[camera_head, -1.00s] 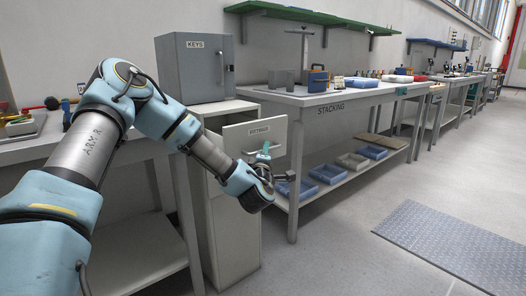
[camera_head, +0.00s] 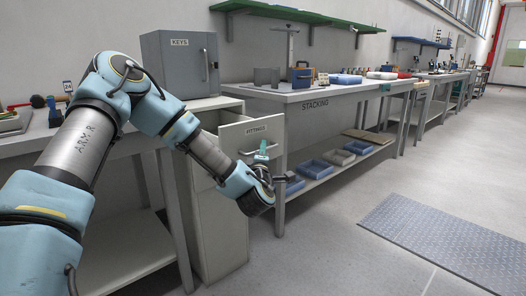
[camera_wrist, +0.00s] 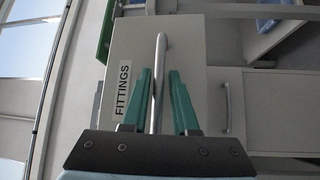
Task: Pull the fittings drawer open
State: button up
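The fittings drawer (camera_head: 238,134) stands pulled out from the pale grey cabinet (camera_head: 220,233), with a gap behind its white front. In the wrist view its front (camera_wrist: 188,52) carries a FITTINGS label and a metal bar handle (camera_wrist: 159,62). My gripper (camera_head: 263,151) is at this handle in the head view. In the wrist view the green fingers of my gripper (camera_wrist: 160,76) straddle the bar, one on each side. Narrow gaps show between the bar and the fingers, so they look open around it. Contact elsewhere on the bar is hard to tell.
A grey KEYS box (camera_head: 172,62) stands on the cabinet. The STACKING bench (camera_head: 330,97) is close on the right, with blue trays (camera_head: 318,169) on its lower shelf. A second handle (camera_wrist: 226,106) is on the cabinet front.

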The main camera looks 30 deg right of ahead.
jog(key=shift+s, duration=0.1)
jog(key=v, duration=1)
jog(key=shift+s+a, duration=0.2)
jog(key=shift+f, duration=0.2)
